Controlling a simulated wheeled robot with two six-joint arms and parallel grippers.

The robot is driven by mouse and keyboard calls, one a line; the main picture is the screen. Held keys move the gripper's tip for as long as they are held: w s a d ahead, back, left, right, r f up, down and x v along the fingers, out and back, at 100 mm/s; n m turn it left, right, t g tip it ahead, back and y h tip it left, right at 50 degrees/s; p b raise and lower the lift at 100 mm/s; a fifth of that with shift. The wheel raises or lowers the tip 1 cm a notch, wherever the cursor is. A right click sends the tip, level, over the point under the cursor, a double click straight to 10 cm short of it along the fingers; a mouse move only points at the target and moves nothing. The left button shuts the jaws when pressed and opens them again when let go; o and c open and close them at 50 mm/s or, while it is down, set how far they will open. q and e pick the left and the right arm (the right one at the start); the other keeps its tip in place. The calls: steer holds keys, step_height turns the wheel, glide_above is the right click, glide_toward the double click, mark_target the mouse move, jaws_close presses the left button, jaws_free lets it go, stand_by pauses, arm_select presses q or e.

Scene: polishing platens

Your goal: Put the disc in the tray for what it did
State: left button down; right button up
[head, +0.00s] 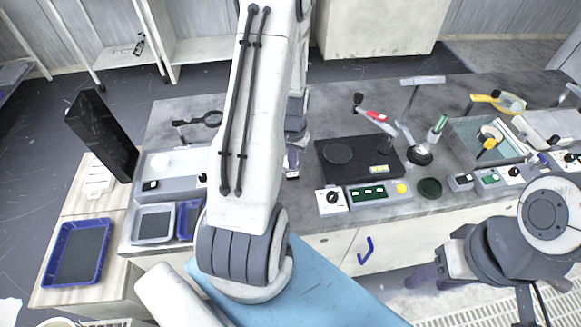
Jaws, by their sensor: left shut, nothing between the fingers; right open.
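I cannot tell which round piece is the disc. A dark round piece (338,152) lies on the black square plate (325,174) mid-bench. A blue-rimmed tray (105,250) stands on the wooden side table. A grey tray (133,229) and a smaller blue tray (187,221) partly hidden by my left arm are beside it. My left gripper (291,165) is shut and empty, left of the black plate. My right gripper (425,277) is open, low before the bench front.
A control box with a black knob (330,201) and a green panel (368,193) line the bench front. A glass tank (470,150) with yellow-handled tools stands at the right. A black upright panel (100,135) rises at the left. My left arm covers the bench left of centre.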

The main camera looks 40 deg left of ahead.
mark_target(293, 174)
arm_select(q)
steer(key=shift+f+b, duration=1.05)
steer(key=shift+f, duration=0.55)
steer(key=shift+r, duration=0.15)
step_height(293, 174, up, 6)
steer(key=p, duration=0.5)
steer(key=shift+p, duration=0.3)
